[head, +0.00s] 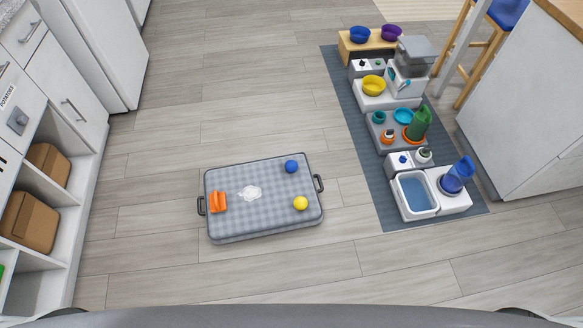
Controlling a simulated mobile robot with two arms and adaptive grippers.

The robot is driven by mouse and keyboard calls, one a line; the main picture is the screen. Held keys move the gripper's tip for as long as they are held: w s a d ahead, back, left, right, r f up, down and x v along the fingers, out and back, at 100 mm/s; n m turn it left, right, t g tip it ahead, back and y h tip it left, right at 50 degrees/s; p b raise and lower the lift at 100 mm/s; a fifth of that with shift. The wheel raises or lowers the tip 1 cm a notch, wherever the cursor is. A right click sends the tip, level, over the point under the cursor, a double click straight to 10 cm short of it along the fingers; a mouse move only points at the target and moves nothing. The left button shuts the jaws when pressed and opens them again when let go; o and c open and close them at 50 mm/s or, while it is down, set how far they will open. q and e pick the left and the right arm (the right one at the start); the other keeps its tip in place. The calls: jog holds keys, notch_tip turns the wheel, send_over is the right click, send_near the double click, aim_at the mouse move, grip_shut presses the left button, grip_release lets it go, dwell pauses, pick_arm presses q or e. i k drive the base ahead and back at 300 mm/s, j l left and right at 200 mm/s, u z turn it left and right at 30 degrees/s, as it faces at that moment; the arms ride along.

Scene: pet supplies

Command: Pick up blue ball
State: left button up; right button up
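The blue ball (291,166) rests on a grey checked pet bed or tray (262,219) with dark side handles, on the floor ahead of me. The ball is near its back right part. A yellow ball (300,203) lies nearer the front right of the same tray. Neither of my grippers shows in the head view.
A dark mat (362,190) at right holds pet stations with bowls, bottles and a water basin (416,194). White cabinets with brown boxes (30,221) stand at left, a white counter (525,120) at right. Wooden floor around the tray is clear.

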aim_at(290, 166)
jog(key=i+l, duration=0.45)
jog(key=i+l+u, duration=0.15)
jog(key=i+l, duration=0.3)
jog(key=l, duration=0.2)
